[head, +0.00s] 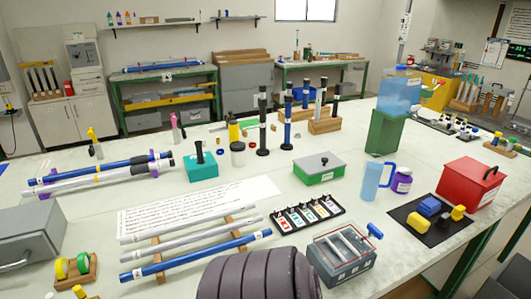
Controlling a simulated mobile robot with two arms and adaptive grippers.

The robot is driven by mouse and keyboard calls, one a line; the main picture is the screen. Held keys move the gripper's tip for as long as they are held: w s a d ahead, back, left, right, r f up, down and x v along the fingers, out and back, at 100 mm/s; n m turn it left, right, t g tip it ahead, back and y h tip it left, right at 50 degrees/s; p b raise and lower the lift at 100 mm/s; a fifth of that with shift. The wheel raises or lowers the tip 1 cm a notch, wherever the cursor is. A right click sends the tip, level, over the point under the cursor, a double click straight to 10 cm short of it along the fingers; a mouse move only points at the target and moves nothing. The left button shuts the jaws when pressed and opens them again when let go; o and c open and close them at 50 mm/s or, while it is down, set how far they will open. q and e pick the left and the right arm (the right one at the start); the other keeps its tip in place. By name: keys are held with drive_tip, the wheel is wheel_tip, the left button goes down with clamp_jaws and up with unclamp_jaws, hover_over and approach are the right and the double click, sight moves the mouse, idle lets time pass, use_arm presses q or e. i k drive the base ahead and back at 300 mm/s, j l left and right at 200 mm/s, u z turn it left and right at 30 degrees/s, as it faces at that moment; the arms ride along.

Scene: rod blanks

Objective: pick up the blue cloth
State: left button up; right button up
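I cannot make out a clear blue cloth in the head view. A small blue item (430,206) sits on a black mat (418,232) at the right of the table, between yellow pieces; I cannot tell whether it is cloth. Another small blue piece (375,230) lies by the upper right corner of a grey compartment box (345,272). Neither of my grippers is in view.
The table (270,212) carries blue and grey rods on wooden supports (165,275), a green box (319,176), a light blue mug (375,182), a purple jar (402,183) and a red toolbox (468,184). A dark ridged shape fills the bottom centre.

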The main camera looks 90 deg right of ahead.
sight(429, 207)
drive_tip(key=z, duration=4.05)
drive_tip(key=u, duration=3.05)
drive_tip(key=z, duration=3.05)
drive_tip(key=i+l, duration=0.15)
